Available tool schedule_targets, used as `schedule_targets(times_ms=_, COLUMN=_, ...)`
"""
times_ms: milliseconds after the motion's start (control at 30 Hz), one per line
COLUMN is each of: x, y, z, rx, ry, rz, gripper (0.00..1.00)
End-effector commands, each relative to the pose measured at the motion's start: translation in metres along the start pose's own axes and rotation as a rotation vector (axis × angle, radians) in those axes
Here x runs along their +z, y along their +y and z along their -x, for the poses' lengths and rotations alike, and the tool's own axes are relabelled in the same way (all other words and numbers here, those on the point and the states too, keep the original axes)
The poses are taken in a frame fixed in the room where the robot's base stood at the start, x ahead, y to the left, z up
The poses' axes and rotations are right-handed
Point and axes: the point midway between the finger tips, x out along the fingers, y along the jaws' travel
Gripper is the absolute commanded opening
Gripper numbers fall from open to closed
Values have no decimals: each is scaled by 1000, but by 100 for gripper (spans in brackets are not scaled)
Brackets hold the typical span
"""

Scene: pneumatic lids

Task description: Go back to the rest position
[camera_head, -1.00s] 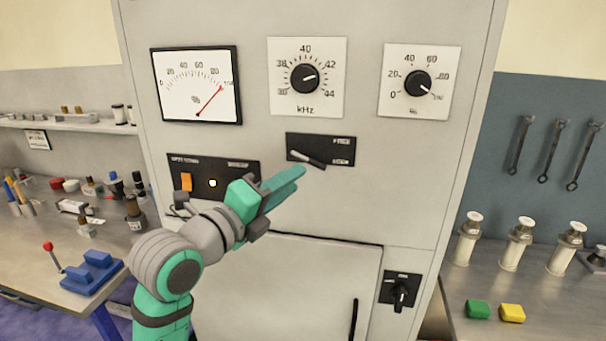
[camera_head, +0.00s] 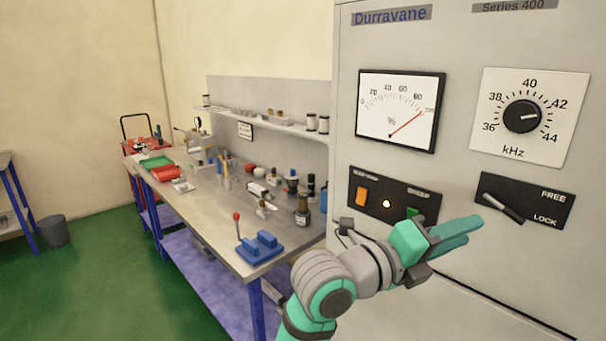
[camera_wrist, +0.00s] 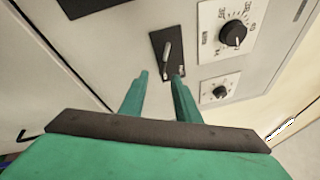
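My gripper (camera_head: 476,228) is in front of the grey cabinet (camera_head: 347,105), at the lower right in the head view. In the wrist view its two green fingers (camera_wrist: 158,80) are apart with nothing between them. The FREE/LOCK lever (camera_head: 503,207) sits on a black plate just above and right of the fingertips in the head view. In the wrist view the lever (camera_wrist: 166,51) is beyond the fingertips, with no contact visible. My arm hides part of the switch panel and the cabinet's lower front.
The cabinet carries a dial gauge (camera_head: 397,111), a kHz knob (camera_head: 522,116) and an orange switch (camera_head: 361,196). To the left, a workbench (camera_head: 207,213) holds bottles, tools and a blue block with a red-knobbed lever (camera_head: 259,247). Green floor (camera_head: 122,265) is open further left.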

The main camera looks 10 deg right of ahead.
Motion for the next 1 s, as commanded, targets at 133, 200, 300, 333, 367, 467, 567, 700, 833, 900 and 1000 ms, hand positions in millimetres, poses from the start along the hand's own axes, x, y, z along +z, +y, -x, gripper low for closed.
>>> schedule_targets(times_ms=133, x=8, y=32, z=8, rx=-45, ry=-90, rz=181, gripper=29)
schedule_targets(times_ms=200, x=13, y=51, z=14, rx=-74, ry=-145, rz=285, gripper=29)
schedule_targets(times_ms=300, x=17, y=78, z=24, rx=-112, ry=-222, rz=428, gripper=29)
schedule_targets(times_ms=333, x=18, y=87, z=27, rx=-124, ry=-245, rz=470, gripper=29)
schedule_targets(times_ms=367, x=19, y=96, z=31, rx=-136, ry=-270, rz=512, gripper=29)
schedule_targets(times_ms=467, x=19, y=126, z=44, rx=-173, ry=-348, rz=646, gripper=29)
schedule_targets(times_ms=567, x=15, y=156, z=59, rx=-210, ry=-426, rz=772, gripper=29)
schedule_targets(times_ms=700, x=5, y=199, z=83, rx=-261, ry=-537, rz=937, gripper=29)
schedule_targets(times_ms=833, x=-11, y=237, z=108, rx=-307, ry=-641, rz=1076, gripper=29)
schedule_targets(times_ms=900, x=-22, y=257, z=123, rx=-332, ry=-697, rz=1145, gripper=29)
schedule_targets(times_ms=1000, x=-40, y=283, z=144, rx=-366, ry=-775, rz=1235, gripper=29)
